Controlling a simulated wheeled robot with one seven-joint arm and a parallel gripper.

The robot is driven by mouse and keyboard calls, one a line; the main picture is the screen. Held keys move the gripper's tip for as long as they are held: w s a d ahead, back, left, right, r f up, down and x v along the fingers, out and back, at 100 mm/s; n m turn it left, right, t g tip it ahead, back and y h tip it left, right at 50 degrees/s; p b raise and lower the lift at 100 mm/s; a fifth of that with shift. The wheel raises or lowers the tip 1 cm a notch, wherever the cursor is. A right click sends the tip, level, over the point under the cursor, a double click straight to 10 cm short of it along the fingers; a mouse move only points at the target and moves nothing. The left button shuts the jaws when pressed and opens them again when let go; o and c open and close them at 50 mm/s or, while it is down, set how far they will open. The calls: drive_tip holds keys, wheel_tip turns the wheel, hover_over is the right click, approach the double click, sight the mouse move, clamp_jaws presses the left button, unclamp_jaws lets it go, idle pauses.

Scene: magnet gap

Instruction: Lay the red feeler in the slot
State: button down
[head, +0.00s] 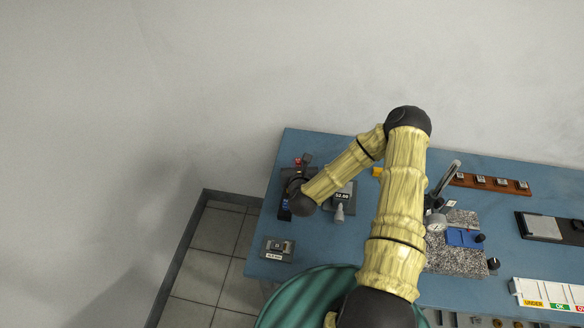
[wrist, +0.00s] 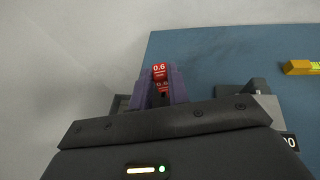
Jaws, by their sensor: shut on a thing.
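The red feeler (wrist: 159,72), marked 0.6, is between the purple fingers of my gripper (wrist: 160,82) in the wrist view. My gripper is shut on it. In the head view a small red patch (head: 297,161) shows beside my gripper, at the far left part of the bench. A dark grey block (wrist: 120,103) shows behind and left of the fingers in the wrist view; I cannot tell whether the feeler touches it. A small grey block with a label (head: 277,249) sits at the bench's front left. I cannot make out the slot clearly; my arm hides part of this area.
The blue bench (head: 350,150) is bare along its back left edge. A grey device with a display (head: 342,196) stands right of my gripper. A yellow piece (wrist: 300,67) lies further right. A dial gauge (head: 436,222) over a granite plate (head: 455,262) stands right of my arm.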

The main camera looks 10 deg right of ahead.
drive_tip(key=w+f+m+h+b, duration=0.1)
drive_tip(key=w, duration=0.1)
drive_tip(key=w+a+f+m+h+b, duration=0.1)
drive_tip(key=w+f+h+b, duration=0.1)
drive_tip(key=shift+f+m+g, duration=0.1)
drive_tip(key=shift+m+g, duration=0.2)
drive_tip(key=shift+m, duration=0.1)
drive_tip(key=shift+a+f+b, duration=0.15)
drive_tip(key=shift+b, duration=0.25)
drive_tip(key=shift+f+b, duration=2.15)
drive_tip(key=shift+f, duration=0.55)
drive_tip(key=shift+w+f, duration=0.1)
drive_tip(key=shift+s, duration=0.2)
drive_tip(key=c, duration=1.3)
unclamp_jaws()
